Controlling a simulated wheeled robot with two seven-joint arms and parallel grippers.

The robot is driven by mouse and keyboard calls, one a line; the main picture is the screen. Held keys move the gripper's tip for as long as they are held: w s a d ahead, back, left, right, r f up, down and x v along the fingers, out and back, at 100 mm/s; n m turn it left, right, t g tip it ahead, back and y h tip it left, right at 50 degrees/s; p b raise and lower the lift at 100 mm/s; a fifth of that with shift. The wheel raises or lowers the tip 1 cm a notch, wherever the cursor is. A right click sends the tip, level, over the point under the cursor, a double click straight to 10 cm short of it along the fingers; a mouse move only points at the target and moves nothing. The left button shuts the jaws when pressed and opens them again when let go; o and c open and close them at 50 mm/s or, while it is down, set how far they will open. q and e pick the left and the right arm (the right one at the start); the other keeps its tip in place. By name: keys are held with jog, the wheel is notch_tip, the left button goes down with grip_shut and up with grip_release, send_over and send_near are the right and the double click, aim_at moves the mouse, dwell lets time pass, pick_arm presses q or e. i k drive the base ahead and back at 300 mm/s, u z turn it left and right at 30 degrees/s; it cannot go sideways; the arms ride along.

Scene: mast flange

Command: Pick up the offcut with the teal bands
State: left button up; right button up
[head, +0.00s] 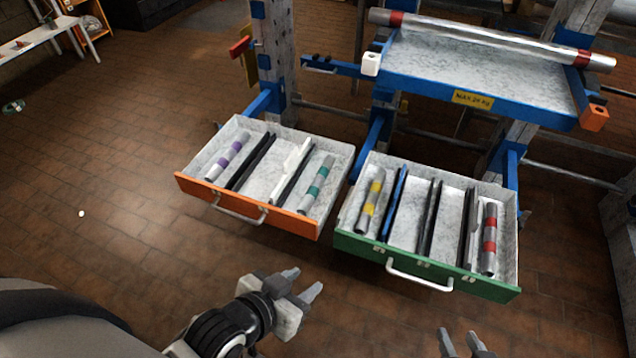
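The offcut with the teal bands (317,186) is a short grey tube. It lies lengthwise in the right compartment of the open orange-fronted drawer (247,206), beside a dark divider. My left gripper (304,284) is open and empty, in front of and below the orange drawer in the picture, apart from the offcut. My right gripper (463,340) shows only its fingers at the bottom edge; they are apart with nothing between them.
An offcut with purple bands (228,158) lies in the orange drawer's left compartment. The open green-fronted drawer (425,266) holds a yellow-banded offcut (371,201) and a red-banded offcut (490,240). A long red-banded tube (490,40) lies on the blue-framed shelf (470,78) above.

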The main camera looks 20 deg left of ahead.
aim_at(311, 193)
jog(key=k, duration=0.1)
jog(key=u, duration=1.15)
jog(key=i, duration=1.25)
jog(key=u, duration=0.1)
